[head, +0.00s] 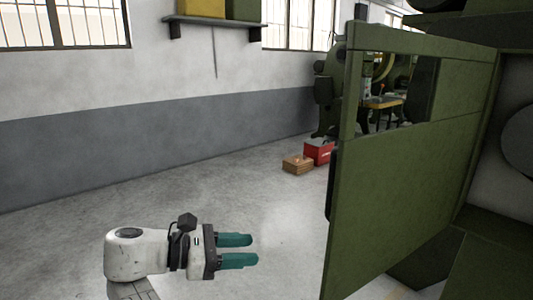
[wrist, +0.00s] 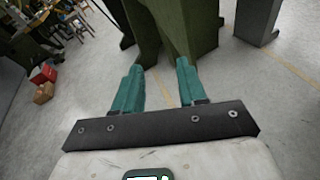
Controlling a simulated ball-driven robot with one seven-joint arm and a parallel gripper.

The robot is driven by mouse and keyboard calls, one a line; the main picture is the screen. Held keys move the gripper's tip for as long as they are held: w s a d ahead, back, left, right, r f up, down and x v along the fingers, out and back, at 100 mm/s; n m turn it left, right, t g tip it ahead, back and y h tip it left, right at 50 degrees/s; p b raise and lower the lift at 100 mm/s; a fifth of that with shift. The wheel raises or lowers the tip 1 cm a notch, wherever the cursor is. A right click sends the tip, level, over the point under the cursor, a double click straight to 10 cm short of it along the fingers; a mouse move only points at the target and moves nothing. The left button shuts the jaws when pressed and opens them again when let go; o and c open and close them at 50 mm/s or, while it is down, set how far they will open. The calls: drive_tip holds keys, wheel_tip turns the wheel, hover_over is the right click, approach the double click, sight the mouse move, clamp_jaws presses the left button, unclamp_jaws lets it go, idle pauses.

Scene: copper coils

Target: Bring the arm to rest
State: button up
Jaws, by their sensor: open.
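My gripper (head: 252,250) is at the lower left of the head view, on the end of my white arm. Its two teal fingers point right and stand apart with nothing between them. In the wrist view my gripper (wrist: 155,72) is also open and empty, with its fingers pointing toward a green machine (wrist: 192,25). The fingers touch nothing that I can see.
A large green panel (head: 400,180) with a window stands upright at the right, beyond the fingertips. A red box (head: 320,152) and a cardboard box (head: 297,165) sit on the floor farther back. Bare floor (head: 170,195) lies around my arm toward the grey wall.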

drive_tip(key=s+d+f+m+g+y, duration=0.25)
drive_tip(key=d+f, duration=0.55)
drive_tip(key=f, duration=0.4)
drive_tip(key=s+d+f+m+g+y, duration=0.1)
drive_tip(key=s+d+f+m+y, duration=0.25)
drive_tip(key=d+f, duration=0.65)
drive_tip(key=s+d+f+m+g+y, duration=0.1)
drive_tip(key=s+d+f+m+y, duration=0.2)
drive_tip(key=s+f, duration=0.35)
drive_tip(key=s+d+f+m+g+y, duration=0.1)
drive_tip(key=s+d+f+m, duration=0.4)
drive_tip(key=s, duration=0.3)
drive_tip(key=s+d+r+m+t+y, duration=0.1)
drive_tip(key=s+d+r+m+y, duration=0.15)
drive_tip(key=s, duration=0.65)
drive_tip(key=s+d+r+m+t+y, duration=0.15)
drive_tip(key=s+d+m, duration=0.25)
drive_tip(key=s, duration=0.5)
wheel_tip(320, 180, up, 22)
drive_tip(key=p, duration=2.2)
drive_tip(key=shift+f+g, duration=0.2)
drive_tip(key=shift+g, duration=0.2)
drive_tip(key=shift+d, duration=0.1)
